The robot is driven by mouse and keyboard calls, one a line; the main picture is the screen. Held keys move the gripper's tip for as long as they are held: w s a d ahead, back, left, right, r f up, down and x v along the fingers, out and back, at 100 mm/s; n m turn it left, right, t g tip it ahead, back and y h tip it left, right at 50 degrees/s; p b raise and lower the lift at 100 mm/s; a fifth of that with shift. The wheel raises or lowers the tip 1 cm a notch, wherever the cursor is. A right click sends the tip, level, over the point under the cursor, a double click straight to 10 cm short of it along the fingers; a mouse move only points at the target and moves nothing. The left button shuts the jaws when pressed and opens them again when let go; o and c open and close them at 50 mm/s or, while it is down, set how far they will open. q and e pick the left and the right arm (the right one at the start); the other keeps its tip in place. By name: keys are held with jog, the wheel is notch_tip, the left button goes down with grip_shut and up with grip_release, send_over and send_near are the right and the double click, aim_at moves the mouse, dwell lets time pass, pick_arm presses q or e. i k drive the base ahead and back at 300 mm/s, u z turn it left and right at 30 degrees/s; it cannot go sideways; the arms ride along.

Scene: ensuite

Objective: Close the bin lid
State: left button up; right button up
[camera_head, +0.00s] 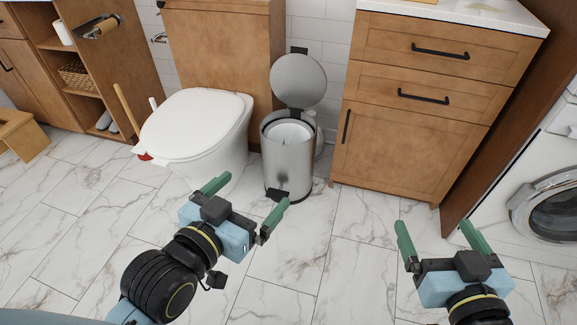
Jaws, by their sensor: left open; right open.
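A silver cylindrical bin (285,165) stands on the floor between the toilet and the wooden cabinet. Its round lid (299,80) is raised, tilted up at the back, and the white inner liner shows. A black pedal (277,194) is at the bin's front base. My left gripper (245,192) is open and empty, with its green fingers in front of the bin's lower part in the picture. My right gripper (437,232) is open and empty, to the right of the bin and in front of the cabinet.
A white toilet (200,125) stands close on the left of the bin. A wooden cabinet (420,100) with black handles is close on the right. A washing machine (545,200) is at the far right. The marble tile floor in front is clear.

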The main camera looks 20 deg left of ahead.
aim_at(297, 79)
jog(key=u, duration=0.35)
jog(key=i, duration=1.3)
jog(key=z, duration=0.55)
jog(key=i, duration=0.35)
jog(key=z, duration=0.3)
